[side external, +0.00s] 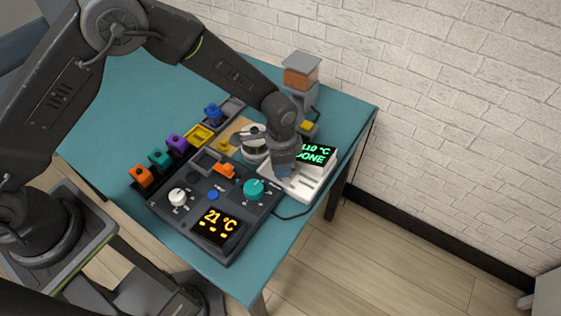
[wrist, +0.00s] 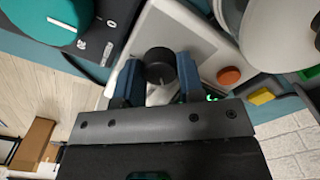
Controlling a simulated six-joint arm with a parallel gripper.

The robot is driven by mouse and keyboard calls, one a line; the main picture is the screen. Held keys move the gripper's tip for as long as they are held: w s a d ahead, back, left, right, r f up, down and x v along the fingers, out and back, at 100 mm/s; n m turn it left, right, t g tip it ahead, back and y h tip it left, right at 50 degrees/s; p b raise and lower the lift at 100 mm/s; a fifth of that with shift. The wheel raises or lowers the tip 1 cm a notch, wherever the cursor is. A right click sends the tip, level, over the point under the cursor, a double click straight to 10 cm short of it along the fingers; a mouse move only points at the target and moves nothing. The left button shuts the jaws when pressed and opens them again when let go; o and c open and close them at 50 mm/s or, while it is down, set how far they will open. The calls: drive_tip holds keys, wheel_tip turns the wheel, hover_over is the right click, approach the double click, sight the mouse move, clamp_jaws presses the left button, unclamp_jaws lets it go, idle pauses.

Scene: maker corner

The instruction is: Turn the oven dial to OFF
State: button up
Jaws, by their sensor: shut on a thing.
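The oven is a white unit (side external: 309,192) with a green-lit display (side external: 316,152) that reads "DONE" under a temperature ending in "10 °C". Its dial is a round black knob (wrist: 160,62) on the white panel in the wrist view. My gripper (wrist: 157,78) has its blue fingers on both sides of this dial and is shut on it. In the side external view my gripper (side external: 284,173) is down over the oven's panel and hides the dial. The dial's markings, including OFF, cannot be read.
An orange button (wrist: 229,76) sits beside the dial. A dark control box (side external: 189,222) with a teal knob (side external: 254,188), a white knob (side external: 178,196) and a "21 °C" display stands to the left. A metal pot (side external: 255,150) and a hopper-topped device (side external: 301,75) are behind.

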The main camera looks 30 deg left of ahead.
drive_tip(key=n, duration=0.4)
drive_tip(key=shift+n, duration=0.3)
drive_tip(key=n, duration=0.4)
drive_tip(key=shift+r+n, duration=0.1)
drive_tip(key=shift+n, duration=0.3)
drive_tip(key=o, duration=0.6)
drive_tip(key=shift+o, duration=0.2)
wheel_tip(320, 180, up, 14)
idle(0.5)
